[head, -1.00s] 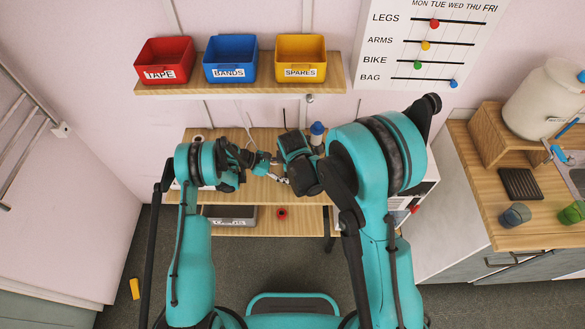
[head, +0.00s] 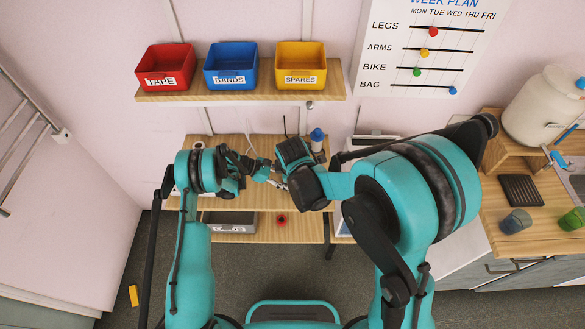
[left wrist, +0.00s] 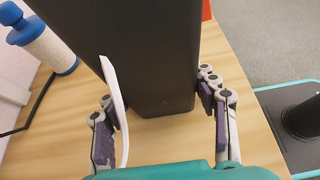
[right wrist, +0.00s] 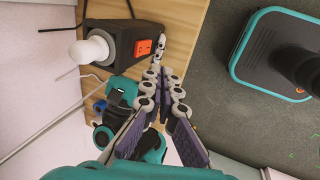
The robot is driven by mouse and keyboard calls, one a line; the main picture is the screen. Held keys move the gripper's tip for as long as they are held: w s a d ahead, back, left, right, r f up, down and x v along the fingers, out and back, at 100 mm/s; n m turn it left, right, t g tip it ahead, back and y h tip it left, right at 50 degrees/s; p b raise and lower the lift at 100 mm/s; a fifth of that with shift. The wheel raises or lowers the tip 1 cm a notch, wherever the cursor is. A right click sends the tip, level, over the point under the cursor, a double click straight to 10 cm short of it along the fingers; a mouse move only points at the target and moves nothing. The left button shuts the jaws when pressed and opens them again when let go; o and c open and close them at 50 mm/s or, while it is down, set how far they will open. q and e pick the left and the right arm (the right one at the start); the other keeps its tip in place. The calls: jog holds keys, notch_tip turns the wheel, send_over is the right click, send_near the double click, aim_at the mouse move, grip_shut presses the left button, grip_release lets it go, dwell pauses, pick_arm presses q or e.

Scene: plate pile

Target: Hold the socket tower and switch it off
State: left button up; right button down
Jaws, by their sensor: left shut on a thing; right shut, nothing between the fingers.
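The socket tower (right wrist: 118,42) is a dark box on the wooden table, with an orange-red switch (right wrist: 142,47) on the face in the right wrist view. In the left wrist view the tower (left wrist: 155,50) stands between the fingers of my left gripper (left wrist: 165,112), which is shut on it. A thin white curved piece shows by the left finger; I cannot tell what it is. My right gripper (right wrist: 163,82) is shut and empty, its tips apart from the switch and short of it. In the head view my arms hide the tower.
A white bottle with a blue cap (left wrist: 45,38) stands on the table (left wrist: 265,125) beside the tower. A shelf (head: 240,94) with red, blue and yellow bins hangs above. A wooden counter (head: 500,218) is at the right.

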jog(key=w+v, duration=0.1)
jog(key=v, duration=0.5)
jog(key=shift+r, duration=0.15)
pick_arm(q)
jog(key=o, duration=1.1)
